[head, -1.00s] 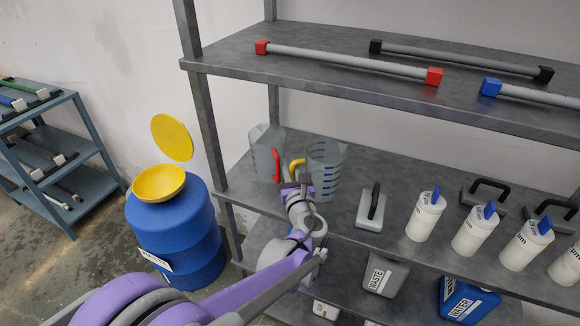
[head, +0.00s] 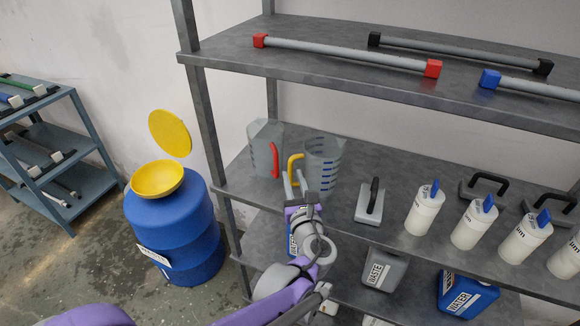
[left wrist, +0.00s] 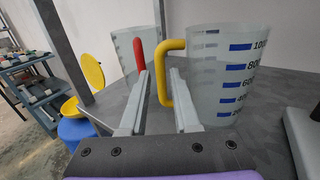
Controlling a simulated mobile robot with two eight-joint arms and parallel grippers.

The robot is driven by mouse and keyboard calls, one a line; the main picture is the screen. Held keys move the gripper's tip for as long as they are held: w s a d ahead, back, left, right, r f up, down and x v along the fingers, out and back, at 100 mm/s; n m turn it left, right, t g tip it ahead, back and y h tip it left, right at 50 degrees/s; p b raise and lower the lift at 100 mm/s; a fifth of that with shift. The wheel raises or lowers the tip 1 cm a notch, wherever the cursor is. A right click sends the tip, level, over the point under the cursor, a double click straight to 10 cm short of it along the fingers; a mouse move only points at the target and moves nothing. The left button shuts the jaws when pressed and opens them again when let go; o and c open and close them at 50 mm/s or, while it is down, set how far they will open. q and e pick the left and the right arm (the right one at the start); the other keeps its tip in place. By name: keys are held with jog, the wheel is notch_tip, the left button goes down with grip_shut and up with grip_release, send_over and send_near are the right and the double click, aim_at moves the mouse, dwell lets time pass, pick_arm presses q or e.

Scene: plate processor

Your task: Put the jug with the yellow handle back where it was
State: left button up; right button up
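The jug with the yellow handle (head: 323,165) stands upright on the middle shelf, clear-walled with blue marks. In the left wrist view the jug (left wrist: 225,75) is close at the right, its yellow handle (left wrist: 166,72) facing my gripper. My left gripper (head: 295,176) is in front of the handle at the shelf's front edge. Its fingers (left wrist: 158,78) are apart, with nothing clamped between them; whether one touches the handle I cannot tell. A similar jug with a red handle (head: 264,152) stands just left of it. My right gripper is not in view.
A flat grey tool with a black handle (head: 371,200) lies right of the jug, then several white bottles (head: 425,209). Containers sit on the lower shelf. A blue barrel (head: 176,225) with a yellow funnel (head: 157,181) stands left of the rack.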

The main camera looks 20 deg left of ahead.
pick_arm(q)
jog(key=s+a+f+n+g+h, duration=0.2)
jog(key=s+f+n+g, duration=0.25)
jog(key=s+n, duration=0.4)
jog(key=s+a+f+n+g+h, duration=0.1)
jog(key=s+a+f+n+g, duration=0.2)
jog(key=s+f+n, duration=0.45)
jog(key=s+d+f+n+g+h, duration=0.3)
jog(key=s+d+n+h, duration=0.3)
jog(key=s+n, duration=0.5)
jog(key=d+n, duration=0.1)
jog(key=n, duration=0.1)
jog(key=shift+s+d+f+n+h, duration=0.25)
jog(key=shift+d+f+n+h, duration=0.05)
jog(key=shift+f+n, duration=0.1)
jog(key=shift+s+a, duration=0.1)
jog(key=shift+a, duration=0.05)
